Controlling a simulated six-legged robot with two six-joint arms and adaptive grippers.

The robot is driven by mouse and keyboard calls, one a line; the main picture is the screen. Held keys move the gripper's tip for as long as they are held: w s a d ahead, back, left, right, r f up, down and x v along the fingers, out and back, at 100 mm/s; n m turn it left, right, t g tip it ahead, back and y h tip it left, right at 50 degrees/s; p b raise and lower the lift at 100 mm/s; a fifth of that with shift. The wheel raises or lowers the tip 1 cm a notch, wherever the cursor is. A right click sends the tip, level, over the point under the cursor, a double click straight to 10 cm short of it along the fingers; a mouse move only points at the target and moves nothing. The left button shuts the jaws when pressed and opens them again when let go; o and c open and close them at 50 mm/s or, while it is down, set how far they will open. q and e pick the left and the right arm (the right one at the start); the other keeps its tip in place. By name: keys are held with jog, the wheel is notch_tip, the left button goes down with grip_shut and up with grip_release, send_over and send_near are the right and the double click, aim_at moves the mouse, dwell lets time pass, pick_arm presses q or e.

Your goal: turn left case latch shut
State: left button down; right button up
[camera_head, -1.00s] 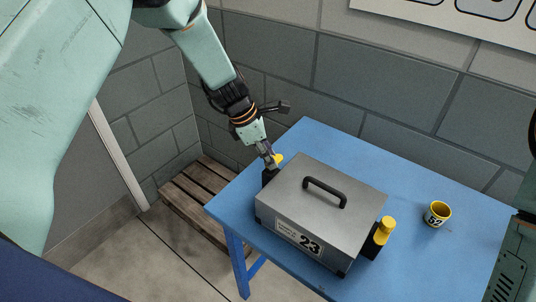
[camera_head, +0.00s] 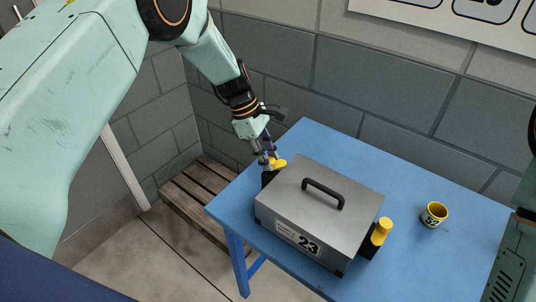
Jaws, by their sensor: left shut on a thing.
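A grey metal case (camera_head: 318,210) with a black top handle and a label reading 23 stands closed on the blue table. Its left latch has a yellow knob (camera_head: 278,163) on a black block at the case's left end. My left gripper (camera_head: 268,162) is at that knob, with its fingers shut on it; the fingertips are small and partly hidden. The right latch, with its yellow knob (camera_head: 383,228) on a black block, is at the case's right end, with nothing touching it. My right gripper is not in view.
A wooden pallet (camera_head: 197,202) lies on the floor left of the table. A block wall (camera_head: 385,85) stands close behind. The table is clear around the cup.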

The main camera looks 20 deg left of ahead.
pick_arm(q)
jog(key=m, duration=0.1)
jog(key=m+g, duration=0.1)
jog(key=m, duration=0.1)
jog(key=shift+f+b, duration=0.25)
jog(key=shift+b, duration=0.05)
jog(key=m+g+b, duration=0.1)
jog(key=m, duration=0.1)
jog(key=shift+m+y, duration=0.4)
jog(key=m+g+y+b, duration=0.1)
jog(key=m, duration=0.3)
jog(key=shift+w+b, duration=0.1)
jog(key=shift+b, duration=0.2)
jog(key=shift+d+m+g+y+b, duration=0.1)
jog(key=shift+m+g+y+b, duration=0.25)
jog(key=shift+m, duration=0.65)
jog(key=shift+r, duration=0.1)
jog(key=c, duration=1)
grip_release()
jog(key=shift+w, duration=0.15)
jog(key=shift+c, duration=0.2)
jog(key=shift+r, duration=0.2)
